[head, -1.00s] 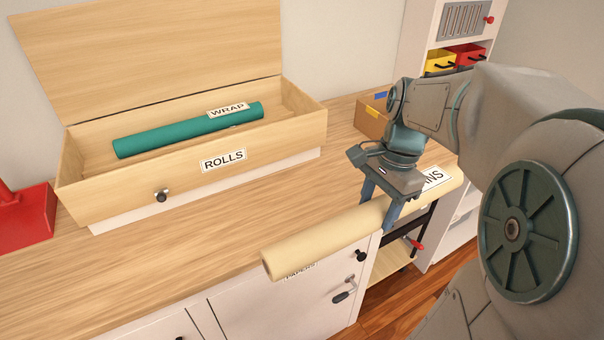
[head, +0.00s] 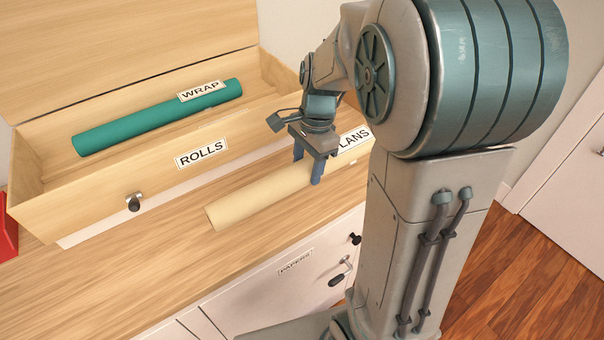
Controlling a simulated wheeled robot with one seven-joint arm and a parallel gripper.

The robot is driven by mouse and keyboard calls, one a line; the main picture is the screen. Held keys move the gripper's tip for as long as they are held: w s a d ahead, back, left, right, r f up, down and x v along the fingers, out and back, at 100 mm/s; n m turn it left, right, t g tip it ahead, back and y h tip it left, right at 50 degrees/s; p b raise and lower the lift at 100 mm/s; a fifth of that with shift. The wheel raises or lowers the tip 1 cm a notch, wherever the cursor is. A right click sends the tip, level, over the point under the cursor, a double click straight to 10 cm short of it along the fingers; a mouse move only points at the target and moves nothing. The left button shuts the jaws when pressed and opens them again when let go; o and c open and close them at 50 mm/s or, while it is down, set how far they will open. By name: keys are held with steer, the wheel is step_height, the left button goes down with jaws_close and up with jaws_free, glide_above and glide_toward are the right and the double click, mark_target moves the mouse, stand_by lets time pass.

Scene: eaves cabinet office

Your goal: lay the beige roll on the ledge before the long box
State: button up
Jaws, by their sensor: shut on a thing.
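The beige roll (head: 255,197) carries a label ending in "LANS", partly hidden by my gripper. My gripper (head: 309,170) is shut on the beige roll near its labelled end. The roll lies lengthwise in front of the long box (head: 160,185), over the wooden ledge (head: 120,285) and roughly parallel to the box front. I cannot tell whether it touches the ledge or hangs just above it. The long box is wooden, marked "ROLLS", with its lid open and a dark knob on its front.
A teal roll (head: 160,116) labelled "WRAP" lies inside the box. A red object (head: 7,228) stands at the left edge. White cabinet doors (head: 290,295) marked "PAPERS" with dark handles are below the ledge. The ledge's front left is clear.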

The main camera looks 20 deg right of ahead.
steer(key=shift+w+a+f, duration=0.4)
steer(key=shift+w+a, duration=0.1)
steer(key=shift+f, duration=2)
steer(key=shift+f, duration=0.15)
steer(key=o, duration=1.1)
